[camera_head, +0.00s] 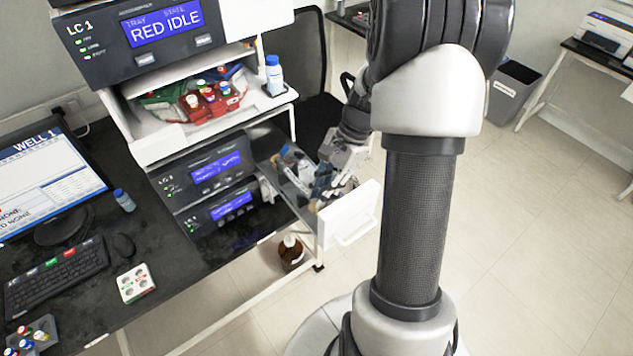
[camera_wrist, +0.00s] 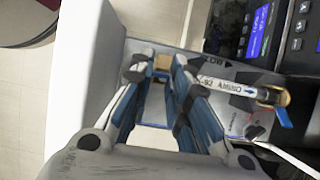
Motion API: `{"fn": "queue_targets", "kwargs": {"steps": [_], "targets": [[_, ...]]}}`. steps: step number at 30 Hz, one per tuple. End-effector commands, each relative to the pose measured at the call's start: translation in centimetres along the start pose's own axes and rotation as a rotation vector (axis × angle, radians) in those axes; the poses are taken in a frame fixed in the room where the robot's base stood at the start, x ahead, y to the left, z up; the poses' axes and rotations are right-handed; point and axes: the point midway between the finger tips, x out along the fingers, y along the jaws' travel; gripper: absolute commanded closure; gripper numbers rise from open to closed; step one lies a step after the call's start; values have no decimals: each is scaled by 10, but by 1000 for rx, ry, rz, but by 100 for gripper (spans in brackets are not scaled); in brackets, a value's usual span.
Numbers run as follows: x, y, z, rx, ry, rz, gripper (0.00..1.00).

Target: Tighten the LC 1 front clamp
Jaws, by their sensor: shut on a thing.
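The LC 1 column tray is pulled out, its white front panel (camera_head: 348,214) facing right; the tray floor (camera_wrist: 225,70) also shows in the wrist view. My gripper (camera_head: 322,190) reaches down into the tray near this panel. In the wrist view my gripper (camera_wrist: 159,66) has its blue-and-white fingers shut on a small brass-coloured front clamp (camera_wrist: 161,62); the fingers hide part of it. A white labelled column (camera_wrist: 222,87) lies to the right of the fingers. At its far end is another brass clamp (camera_wrist: 268,97) with a blue lever (camera_wrist: 284,118).
LC 1 modules with blue screens (camera_head: 215,167) stand left of the tray. A brown bottle (camera_head: 291,251) is below it. A shelf above holds a red rack (camera_head: 208,100) of vials and a blue-capped bottle (camera_head: 274,75).

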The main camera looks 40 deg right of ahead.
Motion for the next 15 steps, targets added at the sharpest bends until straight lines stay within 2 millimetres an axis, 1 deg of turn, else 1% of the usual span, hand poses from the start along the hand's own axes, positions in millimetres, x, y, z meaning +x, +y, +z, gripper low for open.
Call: {"fn": "queue_targets", "kwargs": {"steps": [1, 4, 15], "targets": [[-4, 0, -4, 7, -47, -1, 100], [-4, 0, -9, 5, -142, 0, 100], [0, 0, -29, 1, -473, 0, 100]]}}
